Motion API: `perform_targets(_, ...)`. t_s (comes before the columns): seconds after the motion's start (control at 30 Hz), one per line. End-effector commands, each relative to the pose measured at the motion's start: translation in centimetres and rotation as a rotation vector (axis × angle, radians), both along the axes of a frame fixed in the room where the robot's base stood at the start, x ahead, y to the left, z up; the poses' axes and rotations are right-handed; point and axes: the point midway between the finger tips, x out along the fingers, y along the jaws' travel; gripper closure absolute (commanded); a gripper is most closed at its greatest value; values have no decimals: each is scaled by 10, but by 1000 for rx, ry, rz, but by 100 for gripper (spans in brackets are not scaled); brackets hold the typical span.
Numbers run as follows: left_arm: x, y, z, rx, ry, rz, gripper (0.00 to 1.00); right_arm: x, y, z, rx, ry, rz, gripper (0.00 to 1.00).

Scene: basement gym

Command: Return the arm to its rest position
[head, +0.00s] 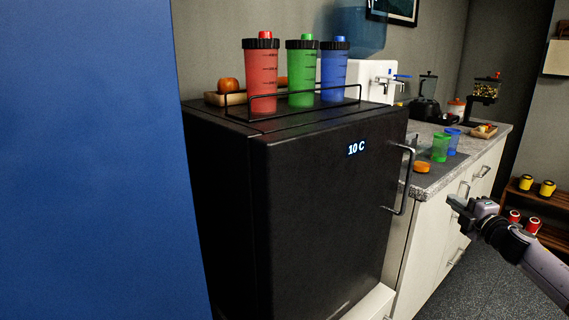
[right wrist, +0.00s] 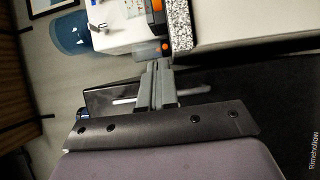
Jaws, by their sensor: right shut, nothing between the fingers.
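My right arm comes in from the right edge of the head view. Its gripper (head: 457,204) points left, in front of the white cabinets and right of the black fridge's handle. The fingers are shut and empty, apart from the handle in the picture. In the right wrist view the closed fingers (right wrist: 157,72) point up toward the counter edge. My left gripper is not in view.
The black mini fridge (head: 325,215) carries red (head: 262,80), green (head: 302,75) and blue (head: 334,72) shakers. Its handle (head: 404,180) sticks out near my right gripper.

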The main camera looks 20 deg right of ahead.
Motion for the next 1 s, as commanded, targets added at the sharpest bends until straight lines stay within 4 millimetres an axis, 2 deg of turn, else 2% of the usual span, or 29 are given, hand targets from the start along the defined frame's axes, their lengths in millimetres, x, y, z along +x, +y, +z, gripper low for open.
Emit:
perform_targets(0.07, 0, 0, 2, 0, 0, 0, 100, 1, 6, -6, 14, 7, 7, 100)
perform_targets(0.17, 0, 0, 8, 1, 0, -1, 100, 1, 31, -29, 72, 32, 27, 100)
perform_targets(0.27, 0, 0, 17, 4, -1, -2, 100, -5, 76, -69, 189, 78, 57, 100)
perform_targets(0.4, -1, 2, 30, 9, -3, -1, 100, -32, 159, -133, 414, 166, 84, 100)
perform_targets(0.47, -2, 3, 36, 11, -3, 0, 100, -51, 195, -155, 520, 206, 84, 100)
perform_targets(0.6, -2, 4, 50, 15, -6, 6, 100, -105, 278, -193, 784, 304, 55, 100)
perform_targets(0.7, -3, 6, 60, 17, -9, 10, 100, -151, 336, -206, 982, 374, 9, 100)
perform_targets(0.8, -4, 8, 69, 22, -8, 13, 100, -194, 383, -206, 1166, 435, -54, 100)
perform_targets(0.9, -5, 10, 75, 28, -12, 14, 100, -228, 417, -199, 1314, 478, -117, 100)
perform_targets(1.0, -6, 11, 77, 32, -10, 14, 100, -250, 437, -191, 1415, 504, -167, 100)
